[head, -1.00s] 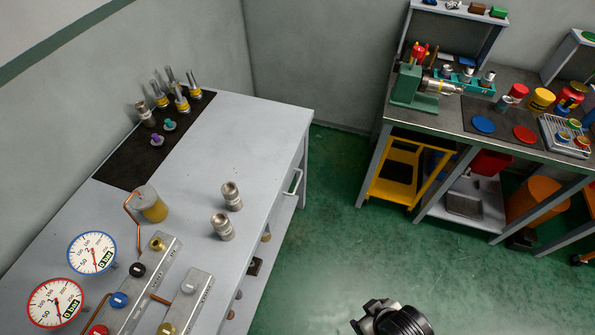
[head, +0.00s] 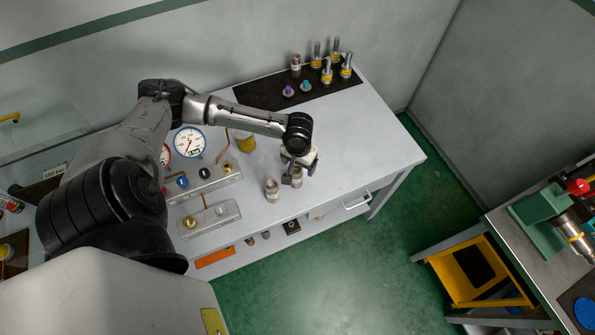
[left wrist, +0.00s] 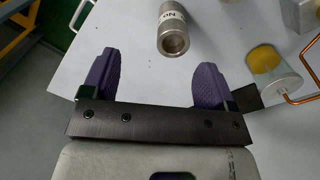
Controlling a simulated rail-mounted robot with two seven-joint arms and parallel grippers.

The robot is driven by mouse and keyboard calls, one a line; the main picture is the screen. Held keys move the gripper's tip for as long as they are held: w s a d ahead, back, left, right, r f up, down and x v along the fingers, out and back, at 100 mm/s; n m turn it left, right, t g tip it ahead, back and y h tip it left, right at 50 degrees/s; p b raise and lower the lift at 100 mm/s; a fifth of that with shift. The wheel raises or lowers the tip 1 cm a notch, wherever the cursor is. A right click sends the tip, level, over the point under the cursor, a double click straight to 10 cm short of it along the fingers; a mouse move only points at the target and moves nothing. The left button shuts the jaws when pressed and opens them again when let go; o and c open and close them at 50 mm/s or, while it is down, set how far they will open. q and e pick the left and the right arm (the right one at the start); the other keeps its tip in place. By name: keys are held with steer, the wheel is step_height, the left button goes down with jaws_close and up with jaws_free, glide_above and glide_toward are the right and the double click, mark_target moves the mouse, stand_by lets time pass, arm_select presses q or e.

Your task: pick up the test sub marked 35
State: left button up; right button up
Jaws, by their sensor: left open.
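My right gripper is not in view.
A yellow-banded cylinder (head: 246,142) with a copper pipe stands left of the gripper. Gauges (head: 189,141) and valve blocks (head: 210,217) fill the bench's left part. A dark mat (head: 270,93) at the back holds several fittings. The bench's right part is clear.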

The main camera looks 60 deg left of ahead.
mark_target(296, 172)
arm_select(q)
steer(key=shift+n, duration=0.6)
steer(key=a+f, duration=0.1)
steer(key=f, duration=0.7)
steer(key=a+f, duration=0.1)
steer(key=f, duration=0.3)
steer(key=shift+w+a+f, duration=0.1)
steer(key=shift+w+a, duration=0.05)
steer(key=shift+a, duration=0.2)
steer(key=c, duration=1.4)
